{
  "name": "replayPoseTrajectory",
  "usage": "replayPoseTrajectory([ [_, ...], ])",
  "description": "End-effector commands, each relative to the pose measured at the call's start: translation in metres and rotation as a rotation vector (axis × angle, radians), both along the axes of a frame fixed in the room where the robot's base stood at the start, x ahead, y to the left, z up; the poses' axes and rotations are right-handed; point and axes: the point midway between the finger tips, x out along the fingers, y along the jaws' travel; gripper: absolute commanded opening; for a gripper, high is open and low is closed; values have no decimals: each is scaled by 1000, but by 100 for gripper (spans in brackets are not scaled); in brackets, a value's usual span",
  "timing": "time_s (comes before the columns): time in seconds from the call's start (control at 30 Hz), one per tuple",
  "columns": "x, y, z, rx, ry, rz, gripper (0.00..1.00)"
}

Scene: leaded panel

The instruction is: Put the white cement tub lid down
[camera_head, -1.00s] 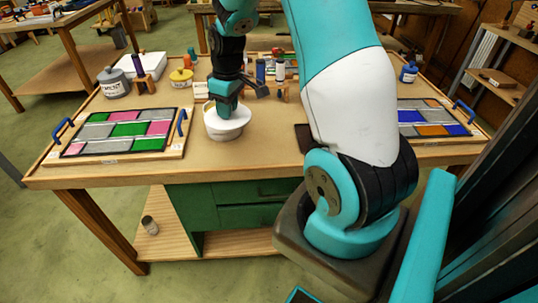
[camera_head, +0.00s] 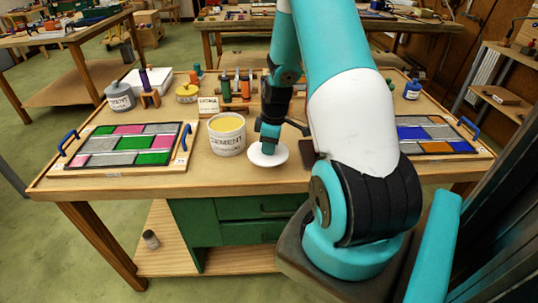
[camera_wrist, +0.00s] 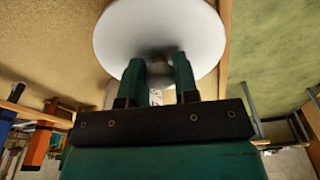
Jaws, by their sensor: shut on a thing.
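The white lid (camera_head: 269,156) is a round disc just right of the cement tub, low at the table top; I cannot tell whether it touches the table. My gripper (camera_head: 268,141) is over it, shut on its middle. In the wrist view the lid (camera_wrist: 160,32) fills the top, with the two fingers of my gripper (camera_wrist: 160,72) closed on a small part at its centre. The white cement tub (camera_head: 227,137) stands open and upright, with yellow contents showing and a "CEMENT" label.
A leaded panel (camera_head: 128,145) with blue handles lies at the left of the workbench (camera_head: 215,172), another (camera_head: 428,139) at the right. The front edge strip is bare.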

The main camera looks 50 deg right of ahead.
Motion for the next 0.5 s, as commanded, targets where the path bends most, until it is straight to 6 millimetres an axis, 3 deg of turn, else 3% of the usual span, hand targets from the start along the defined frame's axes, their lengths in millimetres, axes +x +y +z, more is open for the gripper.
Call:
replayPoseTrajectory([
  [0.33, 0, 0, -40, 1, 2, 1, 5],
  [0.5, 0, 0, -47, -2, -1, 1, 5],
])
